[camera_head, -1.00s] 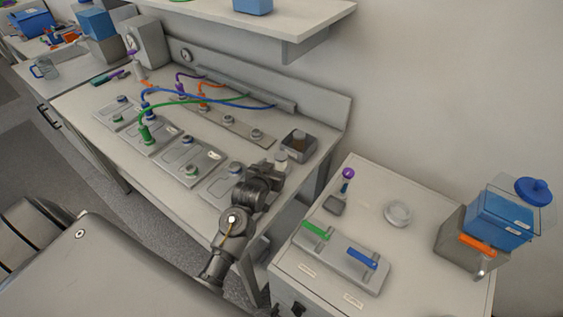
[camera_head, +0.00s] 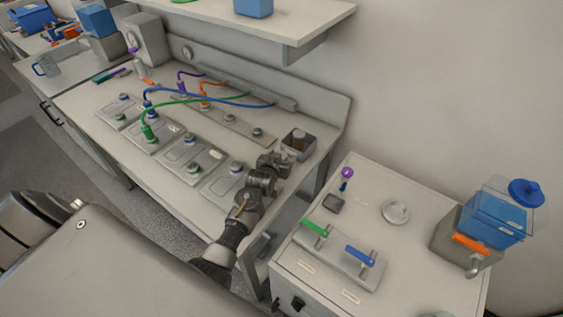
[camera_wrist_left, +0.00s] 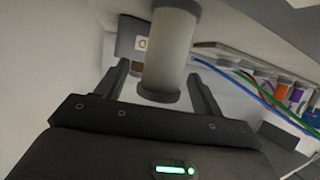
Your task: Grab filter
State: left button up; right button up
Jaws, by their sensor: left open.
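The filter (camera_wrist_left: 170,48) looks like a pale, cloudy cylinder with grey end caps, seen in the left wrist view. It stands between the two spread fingers of my left gripper (camera_wrist_left: 158,72), with a gap visible beside the finger on the left. The gap on the right looks narrower. In the head view my left gripper (camera_head: 276,162) is at the right end of the bench, just in front of a grey open box (camera_head: 310,142). The filter is mostly or wholly hidden behind the gripper there. My right gripper is not in view.
Flat cells with green, blue and orange cables (camera_head: 207,103) cover the bench to the left. A lower cabinet (camera_head: 300,268) on the right carries a grey block with green and blue handles (camera_head: 345,262), a round dish (camera_head: 396,212) and a blue container (camera_head: 497,220).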

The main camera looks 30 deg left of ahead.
pick_arm(q)
jog(key=c, duration=1.1)
jog(key=shift+r, duration=0.15)
jog(key=shift+r+b, duration=0.2)
jog(key=shift+b, duration=0.15)
notch_tip(320, 180, up, 2)
jog(key=shift+r+b, duration=0.1)
jog(key=shift+b, duration=0.75)
jog(key=s+r+b, duration=0.1)
jog(key=s+r, duration=0.2)
jog(key=s, duration=0.1)
jog(key=s+r+b, duration=0.1)
jog(key=s+r, duration=0.2)
jog(key=s, duration=0.2)
jog(key=s+r+b, duration=0.1)
jog(key=s+r, duration=0.3)
jog(key=s, duration=0.1)
